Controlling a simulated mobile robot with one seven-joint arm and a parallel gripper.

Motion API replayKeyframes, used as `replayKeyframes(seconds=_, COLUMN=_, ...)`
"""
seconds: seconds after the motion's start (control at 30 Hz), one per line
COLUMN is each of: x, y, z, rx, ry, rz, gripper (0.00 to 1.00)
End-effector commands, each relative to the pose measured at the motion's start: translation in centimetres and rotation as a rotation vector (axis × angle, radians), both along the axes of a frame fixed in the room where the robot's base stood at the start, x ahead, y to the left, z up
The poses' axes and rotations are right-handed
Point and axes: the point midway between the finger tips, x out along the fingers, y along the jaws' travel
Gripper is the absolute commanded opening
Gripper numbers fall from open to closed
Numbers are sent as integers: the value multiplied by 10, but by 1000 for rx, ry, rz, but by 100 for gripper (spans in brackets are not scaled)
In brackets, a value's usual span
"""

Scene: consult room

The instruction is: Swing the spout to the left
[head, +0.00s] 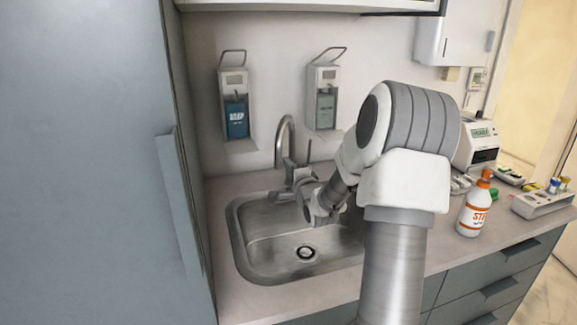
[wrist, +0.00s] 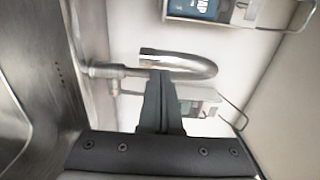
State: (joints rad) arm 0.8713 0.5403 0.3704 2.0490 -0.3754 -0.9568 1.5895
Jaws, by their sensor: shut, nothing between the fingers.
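The metal faucet, with its curved spout (head: 285,125), stands behind the sink, below and between two wall dispensers. The spout arcs upward, and it also shows across the middle of the wrist view (wrist: 200,67). My gripper (head: 290,176) is beside the faucet, over the back of the sink. In the wrist view its dark fingers (wrist: 161,76) are together and empty, and their tips overlap the spout near its open end. I cannot tell whether they touch it. The faucet's base is partly hidden by my gripper in the head view.
The steel sink (head: 265,250) is empty below my arm. A blue-bottle dispenser (head: 235,110) and a green-bottle dispenser (head: 325,105) hang on the wall. A white spray bottle (head: 474,210) stands right of my arm. A tall grey cabinet (head: 90,160) borders the left.

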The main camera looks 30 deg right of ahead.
Motion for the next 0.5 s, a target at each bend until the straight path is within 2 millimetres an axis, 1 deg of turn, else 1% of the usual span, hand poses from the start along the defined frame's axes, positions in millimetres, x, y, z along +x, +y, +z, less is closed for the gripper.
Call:
replayKeyframes(seconds=0.2, x=1, y=1, z=-1, rx=0, ry=0, rz=0, gripper=0)
replayKeyframes(seconds=0.4, x=14, y=18, z=-3, rx=0, ry=-1, rz=2, gripper=0)
replayKeyframes(seconds=0.5, x=18, y=22, z=-1, rx=0, ry=-1, rz=0, gripper=0)
